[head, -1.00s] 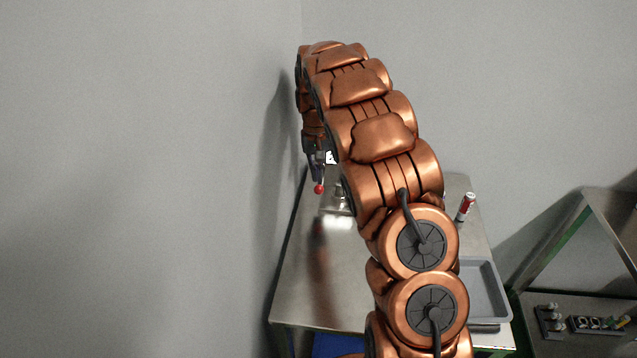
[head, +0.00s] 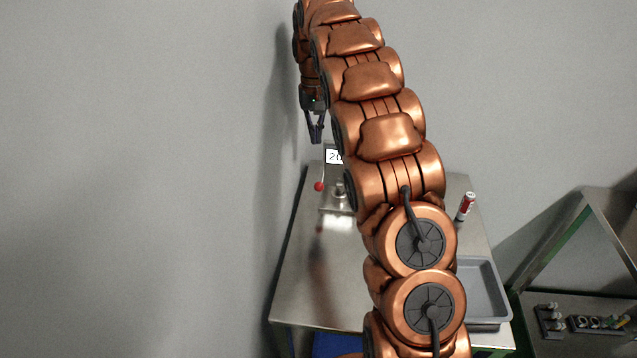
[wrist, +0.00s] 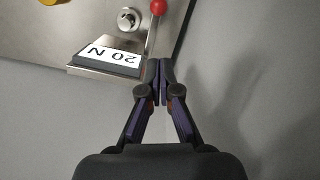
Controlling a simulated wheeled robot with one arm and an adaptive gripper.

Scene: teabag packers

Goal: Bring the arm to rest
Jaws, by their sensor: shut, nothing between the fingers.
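My gripper (head: 316,138) hangs at the end of my raised copper-coloured arm, pointing down in the head view. It is above the far left part of the metal table (head: 290,262). In the wrist view my gripper (wrist: 159,66) is shut with its fingertips together and nothing between them. Close by in that view are a sign reading "20 N" (wrist: 112,57) and a lever with a red ball knob (wrist: 158,7). The fingers appear apart from both. In the head view the sign (head: 333,156) and the red knob (head: 319,187) are below the gripper.
A red and white cylinder (head: 466,206) stands on the table's right side. A grey tray (head: 503,308) is partly hidden by my arm. Walls rise behind and to the left. A second bench (head: 560,300) with small parts is at the right. The table's left part is mostly bare.

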